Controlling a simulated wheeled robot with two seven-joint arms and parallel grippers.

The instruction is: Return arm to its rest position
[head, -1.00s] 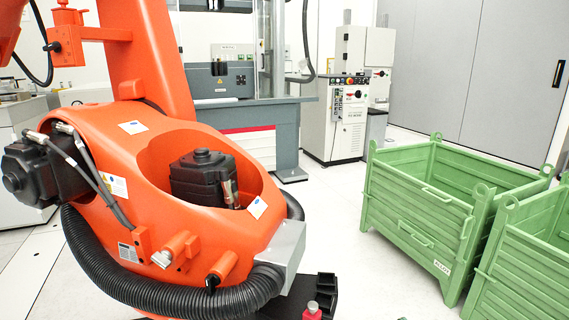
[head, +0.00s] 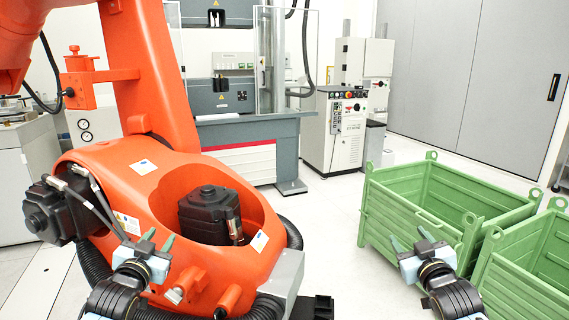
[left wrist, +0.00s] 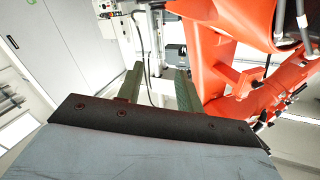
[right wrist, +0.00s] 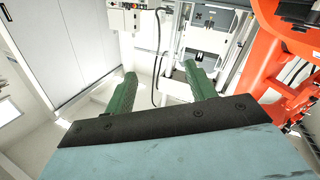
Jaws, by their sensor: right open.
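My left gripper (head: 158,240) is in the lower left of the head view, in front of the orange robot arm's base. Its green fingers stand apart with nothing between them in the left wrist view (left wrist: 156,88). My right gripper (head: 411,238) is in the lower right of the head view, overlapping the near side of a green crate in the picture. Its green fingers are spread wide and empty in the right wrist view (right wrist: 160,90). Neither gripper is seen holding anything.
A large orange industrial arm (head: 150,185) fills the left. Two green metal crates (head: 395,215) (head: 510,300) stand at the right. A grey testing bench (head: 245,125) and a white control cabinet (head: 335,130) stand behind. Pale floor (head: 325,215) between them is clear.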

